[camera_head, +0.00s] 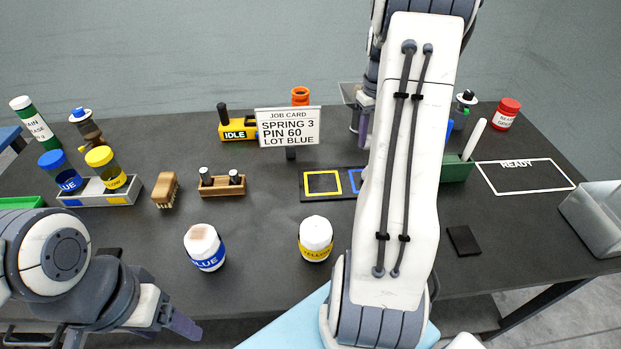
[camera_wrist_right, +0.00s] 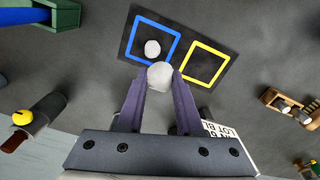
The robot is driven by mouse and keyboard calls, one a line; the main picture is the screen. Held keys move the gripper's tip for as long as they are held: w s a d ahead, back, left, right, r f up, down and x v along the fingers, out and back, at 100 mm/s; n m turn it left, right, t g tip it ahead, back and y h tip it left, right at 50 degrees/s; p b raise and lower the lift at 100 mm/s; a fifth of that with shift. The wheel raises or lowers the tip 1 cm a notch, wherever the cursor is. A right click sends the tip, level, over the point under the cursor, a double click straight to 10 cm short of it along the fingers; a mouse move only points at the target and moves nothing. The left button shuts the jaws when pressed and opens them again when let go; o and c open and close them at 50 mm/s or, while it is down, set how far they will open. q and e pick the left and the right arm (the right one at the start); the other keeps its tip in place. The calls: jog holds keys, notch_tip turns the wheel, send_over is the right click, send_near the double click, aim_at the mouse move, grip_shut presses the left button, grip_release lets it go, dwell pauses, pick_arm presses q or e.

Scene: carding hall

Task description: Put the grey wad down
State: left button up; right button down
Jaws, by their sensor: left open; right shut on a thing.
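In the right wrist view, my right gripper (camera_wrist_right: 159,84) is shut on a pale grey wad (camera_wrist_right: 160,73) at its fingertips. Another small whitish wad (camera_wrist_right: 152,48) lies inside the blue square. In the head view my right arm hides the held wad and part of the mat (camera_head: 312,197); only a purple finger (camera_head: 366,127) shows. My left gripper (camera_head: 182,322) is open and empty at the front left edge.
A job card (camera_head: 288,127) reads "SPRING 3 PIN 60 LOT BLUE". A blue-labelled jar (camera_head: 206,260) and yellow-labelled jar (camera_head: 316,252) stand at the front. A brush (camera_head: 166,189) and wooden holder (camera_head: 222,186) stand left. The READY outline (camera_head: 525,177) on the right is empty.

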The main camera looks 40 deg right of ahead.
jog(key=shift+w+a+f, duration=0.2)
jog(key=shift+a, duration=0.1)
jog(key=w+a+f, duration=0.1)
jog(key=a+f, duration=0.1)
jog(key=a, duration=0.1)
jog(key=w+a+f+p, duration=0.1)
jog(key=a+f, duration=0.1)
jog(key=a, duration=0.1)
jog(key=w+a+f, duration=0.1)
jog(key=a+f, duration=0.1)
jog(key=a, duration=0.2)
jog(key=shift+w+a+f+p, duration=0.1)
jog(key=shift+w+p, duration=0.1)
jog(key=shift+p, duration=0.2)
notch_tip(320, 180, down, 4)
jog(key=shift+r+p, duration=0.1)
jog(key=shift+p, duration=0.2)
jog(key=shift+f, duration=0.2)
jog(key=shift+f+b, duration=0.3)
jog(key=shift+f, duration=0.15)
jog(key=c, duration=0.6)
grip_release()
jog(key=shift+o, duration=0.2)
jog(key=shift+r, duration=0.15)
